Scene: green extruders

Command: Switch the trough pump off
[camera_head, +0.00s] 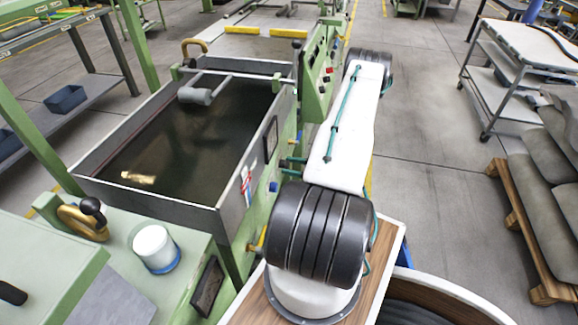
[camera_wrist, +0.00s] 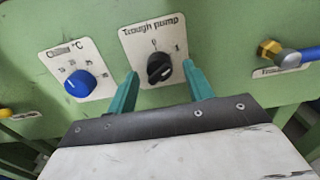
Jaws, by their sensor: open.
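The trough pump switch is a black rotary knob (camera_wrist: 159,68) on a white plate labelled "Trough pump" in the wrist view. Marks 0 and 1 are printed above it, 1 to the right. The knob's ridge looks slanted up to the right, but I cannot tell exactly which mark it points to. My gripper (camera_wrist: 161,88) is open, its teal fingers either side of the knob in the picture, with no visible contact. In the head view my gripper (camera_head: 291,166) is at the trough's side, partly hidden by my arm; the switch cannot be made out there.
The water trough (camera_head: 190,130) stands left of my arm. The aisle floor (camera_head: 430,190) to the right is clear.

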